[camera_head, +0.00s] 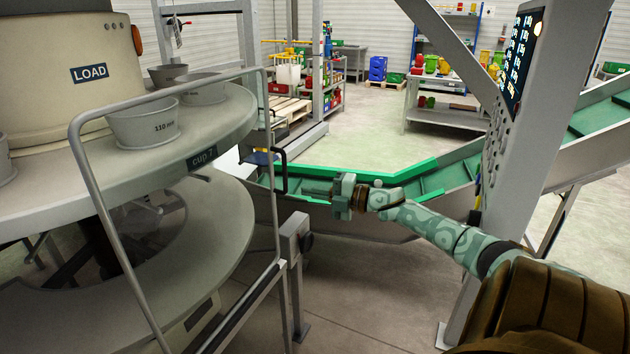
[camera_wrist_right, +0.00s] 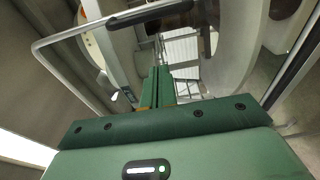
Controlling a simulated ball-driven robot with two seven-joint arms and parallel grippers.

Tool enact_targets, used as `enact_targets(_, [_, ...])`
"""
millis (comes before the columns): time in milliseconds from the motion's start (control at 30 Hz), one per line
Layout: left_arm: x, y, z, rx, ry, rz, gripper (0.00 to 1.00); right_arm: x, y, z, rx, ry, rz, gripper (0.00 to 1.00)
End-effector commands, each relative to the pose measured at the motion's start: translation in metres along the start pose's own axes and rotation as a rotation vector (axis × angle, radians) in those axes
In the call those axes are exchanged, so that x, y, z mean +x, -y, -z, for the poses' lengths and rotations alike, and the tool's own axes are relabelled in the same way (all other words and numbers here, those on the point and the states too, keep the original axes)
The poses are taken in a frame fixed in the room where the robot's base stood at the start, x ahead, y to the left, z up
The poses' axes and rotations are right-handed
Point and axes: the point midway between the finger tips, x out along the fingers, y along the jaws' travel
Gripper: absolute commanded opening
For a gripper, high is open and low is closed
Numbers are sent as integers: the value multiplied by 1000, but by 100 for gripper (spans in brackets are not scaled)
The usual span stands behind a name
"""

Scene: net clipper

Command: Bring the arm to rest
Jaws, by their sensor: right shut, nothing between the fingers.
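My right arm comes in from the lower right in the head view and reaches toward the middle. My right gripper (camera_head: 318,191) points left, in front of the green-edged conveyor, close to a dark handle (camera_head: 281,171) on the metal rail. It is shut with nothing between its fingers. The wrist view shows the two green fingers (camera_wrist_right: 158,88) together, with a dark bar (camera_wrist_right: 150,14) beyond them near the top. I cannot tell whether the fingertips touch the handle. My left gripper is not in view.
A round grey carousel (camera_head: 215,118) with metal cups (camera_head: 143,124) stands at left behind a bent tube rail (camera_head: 88,180). A conveyor (camera_head: 440,178) runs behind my right arm. A slanted post (camera_head: 520,120) with a dark screen stands at right. Open floor (camera_head: 370,290) lies below the arm.

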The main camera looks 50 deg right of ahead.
Motion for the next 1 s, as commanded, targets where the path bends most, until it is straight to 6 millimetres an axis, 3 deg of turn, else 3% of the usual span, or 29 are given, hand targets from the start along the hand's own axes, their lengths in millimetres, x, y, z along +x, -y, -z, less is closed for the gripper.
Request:
enact_targets(367, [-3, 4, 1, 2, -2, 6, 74, -6, 2, -2, 10, 10, 5, 0])
enact_targets(433, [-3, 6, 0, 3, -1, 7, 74, -7, 5, -13, 24, 64, 14, 0])
enact_targets(500, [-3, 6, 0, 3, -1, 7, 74, -17, 18, -39, 71, 184, 36, 0])
enact_targets(567, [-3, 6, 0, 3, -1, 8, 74, -30, 50, -58, 149, 306, 64, 0])
enact_targets(633, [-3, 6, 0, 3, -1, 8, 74, -50, 103, -69, 262, 443, 112, 0])
enact_targets(733, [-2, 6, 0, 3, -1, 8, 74, -83, 187, -64, 420, 616, 197, 0])
enact_targets(867, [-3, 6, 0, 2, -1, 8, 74, -132, 292, -28, 598, 802, 328, 0])
enact_targets(1000, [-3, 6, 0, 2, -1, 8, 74, -186, 390, 37, 763, 969, 485, 0])
